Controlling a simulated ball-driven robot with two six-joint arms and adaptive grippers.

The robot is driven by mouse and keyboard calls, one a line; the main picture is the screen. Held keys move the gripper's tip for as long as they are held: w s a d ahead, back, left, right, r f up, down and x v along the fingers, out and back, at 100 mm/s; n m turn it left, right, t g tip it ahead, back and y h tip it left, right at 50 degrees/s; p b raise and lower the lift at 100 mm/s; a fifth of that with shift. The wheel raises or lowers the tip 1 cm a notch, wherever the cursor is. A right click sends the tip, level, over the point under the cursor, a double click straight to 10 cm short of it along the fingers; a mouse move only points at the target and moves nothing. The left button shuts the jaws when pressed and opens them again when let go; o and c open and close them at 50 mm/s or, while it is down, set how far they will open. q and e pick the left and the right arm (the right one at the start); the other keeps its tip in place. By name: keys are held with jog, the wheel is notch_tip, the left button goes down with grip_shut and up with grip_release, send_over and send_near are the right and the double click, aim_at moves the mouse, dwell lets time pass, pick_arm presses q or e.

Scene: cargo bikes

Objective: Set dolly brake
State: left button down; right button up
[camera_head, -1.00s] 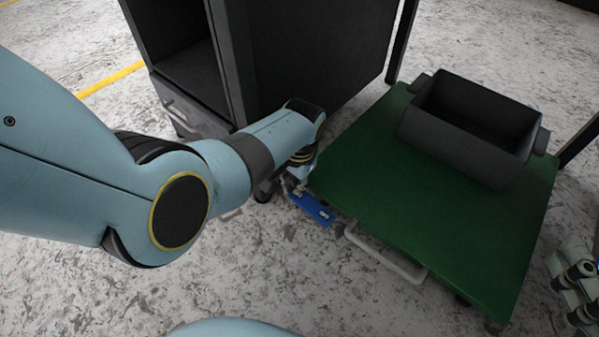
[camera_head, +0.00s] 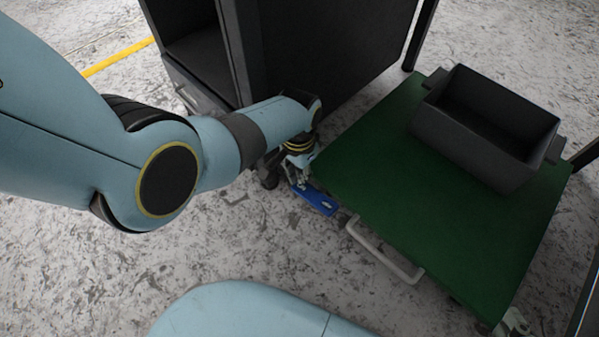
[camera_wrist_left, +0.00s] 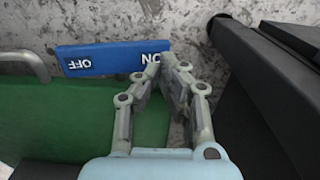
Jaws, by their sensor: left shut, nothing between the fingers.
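The dolly (camera_head: 400,190) has a green deck. A blue brake pedal (camera_head: 322,204) juts out at the deck's left corner. In the left wrist view the pedal (camera_wrist_left: 100,60) reads ON at its right end and OFF at its left, both upside down. My left gripper (camera_head: 302,184) is shut and empty, pointing down at the pedal. In the left wrist view its fingertips (camera_wrist_left: 167,62) overlap the ON end; I cannot tell whether they touch it. A pale piece at the bottom right of the head view looks like part of my right gripper (camera_head: 515,322); its fingers cannot be made out.
A dark open bin (camera_head: 485,128) stands on the deck's far part. A metal handle (camera_head: 385,250) sticks out from the near edge. A dark cabinet (camera_head: 310,50) stands close behind my left gripper. The speckled floor (camera_head: 240,250) in front is clear.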

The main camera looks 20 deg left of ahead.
pick_arm(q)
jog(key=shift+r, duration=0.35)
pick_arm(e)
jog(key=shift+w+r, duration=0.1)
jog(key=shift+r, duration=0.25)
pick_arm(q)
notch_tip(320, 180, up, 13)
jog(key=a+p, duration=0.2)
jog(key=p, duration=0.9)
jog(key=shift+w+a+r, duration=0.2)
jog(key=shift+w+a, duration=0.2)
jog(key=shift+w, duration=0.05)
pick_arm(e)
jog(key=w+r+t, duration=0.1)
jog(key=w+r, duration=0.3)
jog(key=r, duration=0.9)
jog(key=shift+r+t, duration=0.15)
jog(key=shift+t, duration=0.15)
